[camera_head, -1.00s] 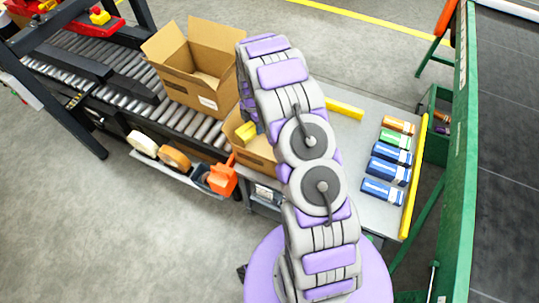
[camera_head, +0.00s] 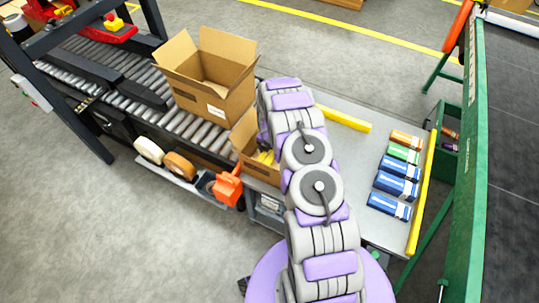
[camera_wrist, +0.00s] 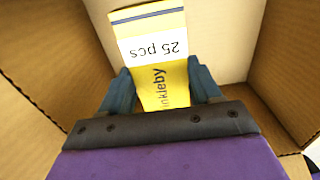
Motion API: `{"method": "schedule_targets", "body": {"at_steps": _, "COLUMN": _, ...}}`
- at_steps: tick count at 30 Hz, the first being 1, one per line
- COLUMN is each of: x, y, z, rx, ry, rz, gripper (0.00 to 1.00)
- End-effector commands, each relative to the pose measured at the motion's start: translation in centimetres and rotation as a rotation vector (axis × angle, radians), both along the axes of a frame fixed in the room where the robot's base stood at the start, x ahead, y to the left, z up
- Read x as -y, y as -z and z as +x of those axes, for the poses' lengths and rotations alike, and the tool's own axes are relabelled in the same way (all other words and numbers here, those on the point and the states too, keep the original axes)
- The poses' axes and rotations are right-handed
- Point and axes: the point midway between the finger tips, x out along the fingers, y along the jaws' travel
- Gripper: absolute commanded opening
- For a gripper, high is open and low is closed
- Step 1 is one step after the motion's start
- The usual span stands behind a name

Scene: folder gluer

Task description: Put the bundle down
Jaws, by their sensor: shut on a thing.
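A yellow bundle with a white band reading "25 pcs" (camera_wrist: 150,48) is between the two blue fingers of my gripper (camera_wrist: 160,88) in the wrist view. My gripper is shut on it, inside a cardboard box whose brown walls (camera_wrist: 28,112) rise around it. In the head view this smaller box (camera_head: 243,135) stands at the end of the roller conveyor, left of my arm. A bit of yellow (camera_head: 265,157) shows in it. My arm hides the fingers and most of the bundle there. I cannot tell whether the bundle touches the box floor.
A larger open carton (camera_head: 211,75) stands on the roller conveyor (camera_head: 190,119), just behind. Several blue, green and orange packs (camera_head: 397,186) lie on the grey table (camera_head: 350,150) at right, beside a yellow rail (camera_head: 421,200). An orange tape dispenser (camera_head: 228,186) stands in front.

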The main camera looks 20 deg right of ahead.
Motion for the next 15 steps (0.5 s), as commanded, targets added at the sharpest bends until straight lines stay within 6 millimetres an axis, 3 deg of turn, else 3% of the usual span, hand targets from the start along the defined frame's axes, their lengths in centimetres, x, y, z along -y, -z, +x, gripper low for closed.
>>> {"method": "schedule_targets", "body": {"at_steps": 4, "x": 0.0, "y": 2.1, "z": 0.0, "rx": -0.001, "ry": 0.001, "rz": 0.0, "gripper": 0.3}}
{"method": "schedule_targets", "body": {"at_steps": 15, "x": 0.0, "y": 2.4, "z": 0.0, "rx": -0.001, "ry": 0.001, "rz": -0.001, "gripper": 0.3}}
